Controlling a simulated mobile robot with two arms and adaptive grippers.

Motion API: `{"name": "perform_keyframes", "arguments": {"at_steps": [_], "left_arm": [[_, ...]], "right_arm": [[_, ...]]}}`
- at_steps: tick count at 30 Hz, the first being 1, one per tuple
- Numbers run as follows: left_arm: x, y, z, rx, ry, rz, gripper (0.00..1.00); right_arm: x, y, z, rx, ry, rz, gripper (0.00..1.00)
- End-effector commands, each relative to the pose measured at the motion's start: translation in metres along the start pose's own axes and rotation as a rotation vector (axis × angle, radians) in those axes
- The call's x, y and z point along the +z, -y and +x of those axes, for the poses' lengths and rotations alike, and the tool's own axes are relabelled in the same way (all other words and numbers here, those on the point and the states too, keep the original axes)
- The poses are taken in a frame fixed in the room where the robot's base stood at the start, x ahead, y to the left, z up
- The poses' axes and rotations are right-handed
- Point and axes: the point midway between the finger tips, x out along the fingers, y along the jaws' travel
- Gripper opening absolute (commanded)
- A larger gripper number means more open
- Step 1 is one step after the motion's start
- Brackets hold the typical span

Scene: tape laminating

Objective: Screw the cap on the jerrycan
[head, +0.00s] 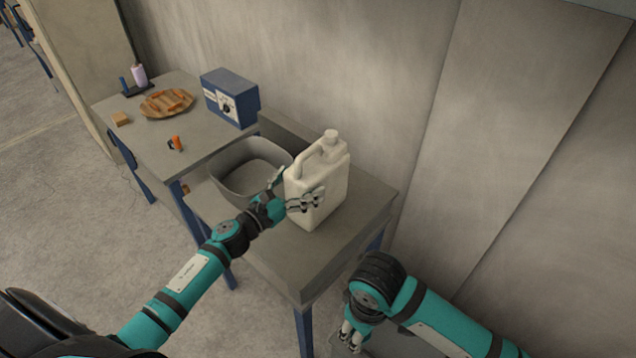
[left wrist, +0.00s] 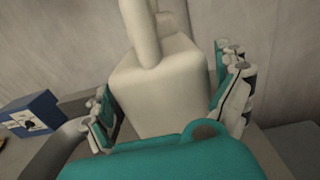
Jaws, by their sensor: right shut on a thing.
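The white jerrycan (head: 326,190) stands upright on the near grey table, with its handle and its round-topped neck (head: 331,138) upward. Whether a cap sits on that neck is too small to tell. My left gripper (head: 290,192) is open around the jerrycan's body, with fingers on both sides. In the left wrist view the jerrycan (left wrist: 158,85) stands between the spread fingers; the right-hand fingers look apart from it. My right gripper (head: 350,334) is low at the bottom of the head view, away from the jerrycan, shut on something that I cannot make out.
A grey basin (head: 232,180) stands left of the jerrycan. A blue box (head: 230,97), a wooden plate (head: 166,103), an orange item (head: 175,144) and a small wooden block (head: 121,119) are on the far table. The wall is close behind. The near table's front part (head: 325,262) is clear.

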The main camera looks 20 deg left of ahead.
Motion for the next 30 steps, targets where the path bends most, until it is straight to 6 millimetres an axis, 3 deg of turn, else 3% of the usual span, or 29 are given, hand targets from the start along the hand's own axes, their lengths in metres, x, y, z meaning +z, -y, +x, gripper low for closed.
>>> {"name": "perform_keyframes", "arguments": {"at_steps": [2,16,30], "left_arm": [[0.0,-0.0001,-0.0001,0.0,0.0,0.0,0.91],[0.0001,-0.0005,-0.0003,0.001,0.0,0.0,0.31],[0.0085,-0.0008,0.0007,-0.001,0.006,0.002,0.31]], "right_arm": [[0.0,0.0,0.0,0.0,0.0,0.0,0.3],[0.0,-0.0001,-0.0001,0.0,0.0,0.0,0.3],[0.0,-0.0001,-0.0012,0.0,0.0,0.0,0.3]]}}
